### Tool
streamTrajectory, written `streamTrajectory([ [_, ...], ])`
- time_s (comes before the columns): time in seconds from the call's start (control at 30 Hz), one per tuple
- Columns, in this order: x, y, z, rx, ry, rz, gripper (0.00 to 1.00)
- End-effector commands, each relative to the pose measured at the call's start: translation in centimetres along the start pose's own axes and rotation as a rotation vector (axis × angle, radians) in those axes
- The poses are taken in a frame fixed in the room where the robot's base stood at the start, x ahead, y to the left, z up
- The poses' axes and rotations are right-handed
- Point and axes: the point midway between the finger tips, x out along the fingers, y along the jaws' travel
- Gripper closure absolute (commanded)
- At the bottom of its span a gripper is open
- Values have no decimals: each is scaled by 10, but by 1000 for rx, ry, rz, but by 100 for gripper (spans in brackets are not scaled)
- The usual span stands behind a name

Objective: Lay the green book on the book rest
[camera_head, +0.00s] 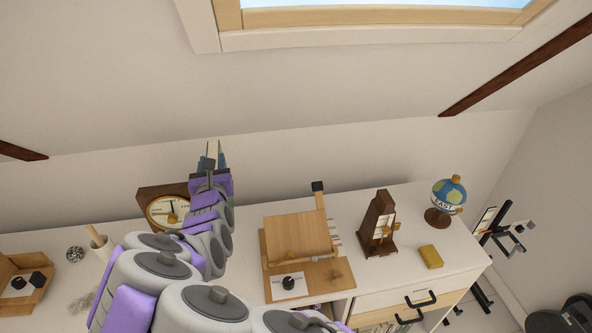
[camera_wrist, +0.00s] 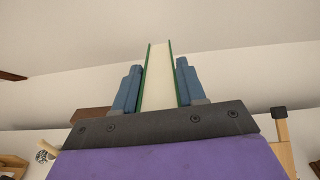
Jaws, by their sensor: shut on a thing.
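The green book (camera_wrist: 159,78) is in my gripper (camera_wrist: 159,88). In the wrist view its pale page edges face the camera, with a thin green cover on each side and a blue finger against each cover. In the head view the book (camera_head: 213,148) rises above my gripper (camera_head: 211,160), in front of the wall and above the clock. The wooden book rest (camera_head: 297,235) stands on the desk to the right of my gripper. Its sloped board looks empty. My arm hides part of the desk to the left of the rest.
A clock (camera_head: 167,211) stands behind my arm. A dark wooden metronome-like object (camera_head: 378,225), a globe (camera_head: 448,197) and a yellow block (camera_head: 431,257) stand right of the rest. A post with a black top (camera_head: 318,187) rises behind it. A wooden box (camera_head: 22,279) is at far left.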

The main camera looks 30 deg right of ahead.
Motion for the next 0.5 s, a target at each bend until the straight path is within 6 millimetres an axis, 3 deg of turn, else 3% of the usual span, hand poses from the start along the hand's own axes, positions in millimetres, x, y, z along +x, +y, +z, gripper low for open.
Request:
streamTrajectory([
  [0.2, 24, 43, 15, -42, -4, 1, 100],
  [0.5, 56, 54, 29, -105, 8, -103, 100],
])
